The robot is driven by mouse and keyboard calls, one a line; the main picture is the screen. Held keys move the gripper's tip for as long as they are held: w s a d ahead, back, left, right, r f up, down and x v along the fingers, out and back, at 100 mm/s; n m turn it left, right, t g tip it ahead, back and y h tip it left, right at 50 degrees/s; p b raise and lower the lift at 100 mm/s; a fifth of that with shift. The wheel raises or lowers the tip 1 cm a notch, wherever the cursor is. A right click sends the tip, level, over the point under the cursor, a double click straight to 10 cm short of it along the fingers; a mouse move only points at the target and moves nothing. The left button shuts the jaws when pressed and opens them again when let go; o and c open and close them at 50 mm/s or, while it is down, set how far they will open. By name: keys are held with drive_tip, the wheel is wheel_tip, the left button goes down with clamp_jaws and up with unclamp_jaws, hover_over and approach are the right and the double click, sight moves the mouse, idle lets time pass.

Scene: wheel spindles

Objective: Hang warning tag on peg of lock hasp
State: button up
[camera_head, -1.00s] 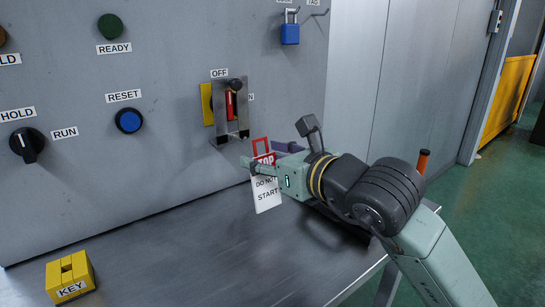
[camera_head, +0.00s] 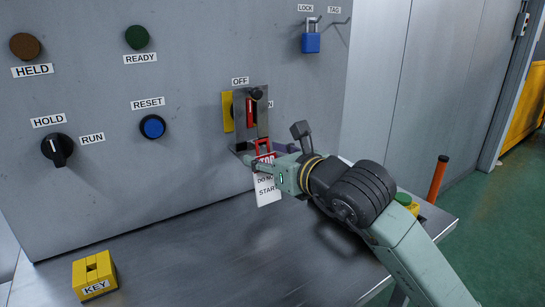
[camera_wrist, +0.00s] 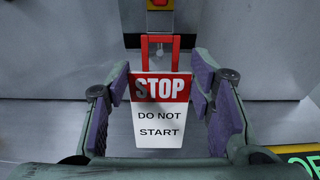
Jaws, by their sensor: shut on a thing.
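The warning tag (camera_head: 267,190) is white with a red STOP band and a red loop on top. It hangs upright in my gripper (camera_head: 264,168), which is shut on it. In the wrist view the tag (camera_wrist: 160,122) sits between the purple finger pads. The lock hasp (camera_head: 263,128) is a metal plate over the red switch handle below the OFF label. The tag's red loop (camera_wrist: 147,54) overlaps the hasp's lower part. A small peg (camera_wrist: 160,50) shows between the loop's sides; I cannot tell whether the loop is around it. Finger parts hide some of the tag in the head view.
A blue padlock (camera_head: 311,42) hangs on a hook at upper right, beside an empty TAG hook (camera_head: 340,21). A yellow KEY block (camera_head: 95,275) stands on the metal table (camera_head: 200,265). Knobs and buttons line the panel's left. The table's middle is clear.

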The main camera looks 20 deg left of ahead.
drive_tip(key=shift+w+a, duration=0.2)
drive_tip(key=shift+a, duration=0.05)
drive_tip(key=shift+w+a+f+b, duration=0.1)
drive_tip(key=shift+a+f+b, duration=0.05)
drive_tip(key=shift+f+b, duration=0.15)
drive_tip(key=shift+w+a+f+b, duration=0.25)
drive_tip(key=shift+w+a+b, duration=0.1)
drive_tip(key=shift+b, duration=0.4)
drive_tip(key=o, duration=1)
